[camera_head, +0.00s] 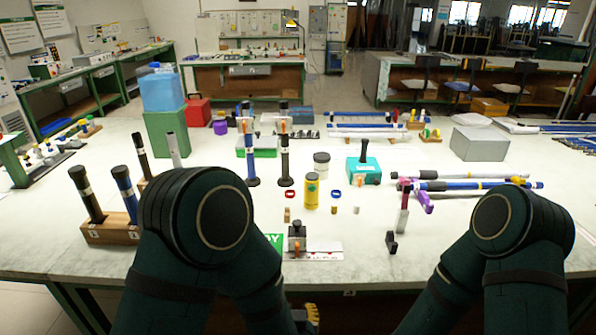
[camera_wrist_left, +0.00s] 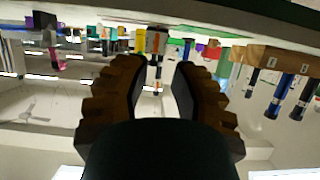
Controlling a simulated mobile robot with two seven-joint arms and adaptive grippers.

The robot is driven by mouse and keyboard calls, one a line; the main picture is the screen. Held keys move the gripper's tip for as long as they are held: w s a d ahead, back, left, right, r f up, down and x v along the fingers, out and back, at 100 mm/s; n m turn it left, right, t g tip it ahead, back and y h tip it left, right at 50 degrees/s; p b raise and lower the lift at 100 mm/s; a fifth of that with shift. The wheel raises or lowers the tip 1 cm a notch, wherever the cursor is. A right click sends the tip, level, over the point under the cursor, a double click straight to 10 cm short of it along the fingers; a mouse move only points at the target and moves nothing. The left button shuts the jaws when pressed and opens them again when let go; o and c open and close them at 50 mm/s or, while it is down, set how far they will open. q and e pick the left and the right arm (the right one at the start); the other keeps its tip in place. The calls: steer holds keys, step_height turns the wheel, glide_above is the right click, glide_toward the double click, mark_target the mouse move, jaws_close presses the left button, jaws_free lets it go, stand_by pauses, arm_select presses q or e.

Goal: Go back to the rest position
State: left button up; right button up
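My left gripper (camera_wrist_left: 158,70) shows in the left wrist view with its two ridged brown fingers apart and nothing held between them. In the head view only a small brown piece of the left gripper (camera_head: 312,314) shows at the bottom edge, below the table's front edge; my left arm hides the rest. My right arm is bent at the lower right, and its gripper is out of view. A wooden block (camera_head: 108,232) at the table's front left holds a black rod (camera_head: 86,192) and a blue rod (camera_head: 125,188). The wrist view shows the bench upside down.
The white table (camera_head: 240,185) spans the front. A small clamp fixture (camera_head: 297,240) stands near its front edge. Behind are a yellow can (camera_head: 311,190), two upright dark rods, and a teal box (camera_head: 363,170). Coloured tools (camera_head: 455,186) lie on the right. A grey box (camera_head: 480,143) stands farther back.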

arm_select(q)
steer(key=s+a+f+g+h, duration=0.2)
steer(key=s+a+f+g, duration=0.2)
steer(key=s+f+g, duration=0.1)
steer(key=s+a+f+n+g+h, duration=0.1)
steer(key=s+a+f+g, duration=0.4)
steer(key=f, duration=0.5)
steer(key=shift+s+a+n+g+h, duration=0.35)
steer(key=shift+s+g, duration=0.35)
steer(key=shift+g, duration=0.3)
